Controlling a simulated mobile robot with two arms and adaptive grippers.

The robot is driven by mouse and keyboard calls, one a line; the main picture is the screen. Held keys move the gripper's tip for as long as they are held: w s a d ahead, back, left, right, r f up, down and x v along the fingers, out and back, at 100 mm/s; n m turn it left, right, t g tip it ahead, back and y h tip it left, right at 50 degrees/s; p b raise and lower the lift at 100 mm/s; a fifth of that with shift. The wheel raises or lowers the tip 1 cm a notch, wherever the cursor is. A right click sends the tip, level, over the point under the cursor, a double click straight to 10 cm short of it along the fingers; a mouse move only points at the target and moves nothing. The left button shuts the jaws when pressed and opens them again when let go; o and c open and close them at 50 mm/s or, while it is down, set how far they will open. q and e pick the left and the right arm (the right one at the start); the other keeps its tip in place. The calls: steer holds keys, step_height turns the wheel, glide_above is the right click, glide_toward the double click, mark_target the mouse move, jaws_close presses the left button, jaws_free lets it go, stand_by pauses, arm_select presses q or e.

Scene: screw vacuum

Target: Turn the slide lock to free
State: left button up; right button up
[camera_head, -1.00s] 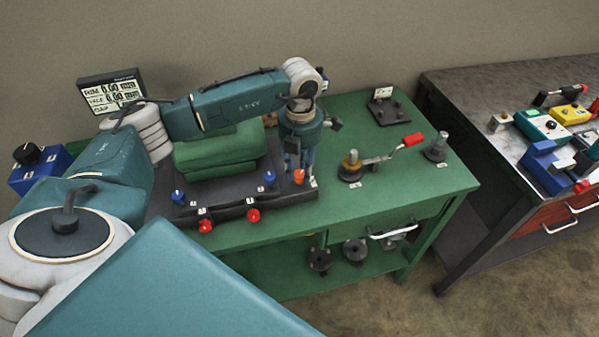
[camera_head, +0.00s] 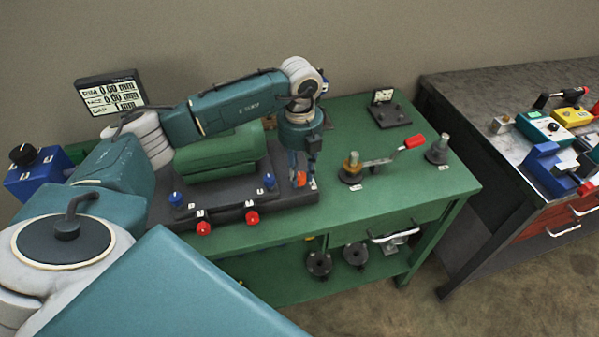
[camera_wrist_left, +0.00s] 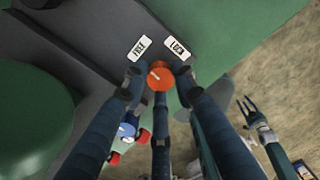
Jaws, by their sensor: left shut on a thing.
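The slide lock is an orange knob (camera_wrist_left: 159,78) with a pale pointer line, at the right end of the dark machine base. In the left wrist view, a FREE label (camera_wrist_left: 140,47) and a LOCK label (camera_wrist_left: 178,47) lie just beyond it; the pointer slants to the upper left. My left gripper (camera_head: 303,178) points down over that end of the base and is shut on the orange knob (camera_head: 301,179), which is partly hidden in the head view. Its fingers also show around the knob in the left wrist view (camera_wrist_left: 158,72). My right gripper is not seen clearly in the head view.
The green machine (camera_head: 215,155) has blue knobs and red knobs (camera_head: 252,217) along its dark base. A post with a red-handled lever (camera_head: 413,141) stands to the right on the green table (camera_head: 395,185). A display (camera_head: 112,93) stands at the back left.

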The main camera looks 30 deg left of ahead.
mark_target(300, 174)
arm_select(q)
steer(key=shift+w+a+r+n, duration=0.15)
steer(key=shift+w+r+n, duration=0.2)
steer(key=shift+n, duration=0.05)
steer(key=o, duration=1.1)
steer(key=shift+o, duration=0.3)
steer(key=shift+f, duration=0.2)
steer(key=shift+s, duration=0.1)
step_height(300, 174, up, 12)
